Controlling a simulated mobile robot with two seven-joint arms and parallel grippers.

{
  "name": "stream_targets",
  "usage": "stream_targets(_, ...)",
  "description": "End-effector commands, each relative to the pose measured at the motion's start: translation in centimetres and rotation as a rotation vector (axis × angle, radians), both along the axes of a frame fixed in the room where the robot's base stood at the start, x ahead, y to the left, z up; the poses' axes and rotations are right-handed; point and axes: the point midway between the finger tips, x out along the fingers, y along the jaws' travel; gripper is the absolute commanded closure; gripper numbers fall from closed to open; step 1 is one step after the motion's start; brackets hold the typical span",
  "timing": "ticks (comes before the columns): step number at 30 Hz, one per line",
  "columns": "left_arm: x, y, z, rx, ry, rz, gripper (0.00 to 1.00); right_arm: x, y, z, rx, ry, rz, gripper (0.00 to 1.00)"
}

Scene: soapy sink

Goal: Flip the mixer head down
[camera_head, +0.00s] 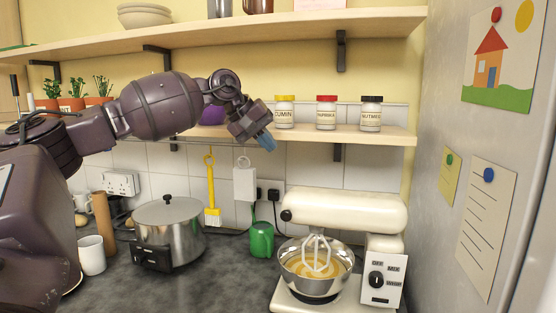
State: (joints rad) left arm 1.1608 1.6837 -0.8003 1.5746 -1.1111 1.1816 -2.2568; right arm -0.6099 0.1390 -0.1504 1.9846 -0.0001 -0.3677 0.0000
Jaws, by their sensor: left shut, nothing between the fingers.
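The cream stand mixer stands on the counter at the lower right. Its head (345,210) lies about level over the steel bowl (316,287). The whisk (318,252) hangs from the head and reaches into the yellow batter in the bowl. The mixer base (382,284) carries a black dial. My left gripper (267,142) is shut and empty, with blue fingertips. It is in the air above and to the left of the mixer head, in front of the lower shelf, and apart from the mixer. My right gripper is out of view.
The lower shelf (380,134) holds several spice jars beside my left gripper. A slow cooker (168,228), a white mug (91,255) and a green can (262,240) stand on the counter left of the mixer. A grey panel with papers (488,225) closes the right side.

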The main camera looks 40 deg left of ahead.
Motion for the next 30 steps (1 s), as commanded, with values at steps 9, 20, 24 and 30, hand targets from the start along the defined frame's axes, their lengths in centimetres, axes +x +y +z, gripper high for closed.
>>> stream_targets(9, -1.6, 1.1, 2.6, 0.000, -0.002, 0.000, 1.00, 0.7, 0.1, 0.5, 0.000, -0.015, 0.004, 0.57)
stream_targets(20, -1.7, 1.1, 2.8, 0.000, -0.003, 0.001, 1.00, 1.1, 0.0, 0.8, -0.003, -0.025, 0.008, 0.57)
stream_targets(24, -1.7, 1.1, 2.8, 0.000, -0.003, 0.001, 1.00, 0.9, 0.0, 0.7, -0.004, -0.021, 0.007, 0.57)
stream_targets(30, -1.7, 1.1, 2.8, 0.000, -0.003, 0.001, 1.00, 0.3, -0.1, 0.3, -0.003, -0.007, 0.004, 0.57)
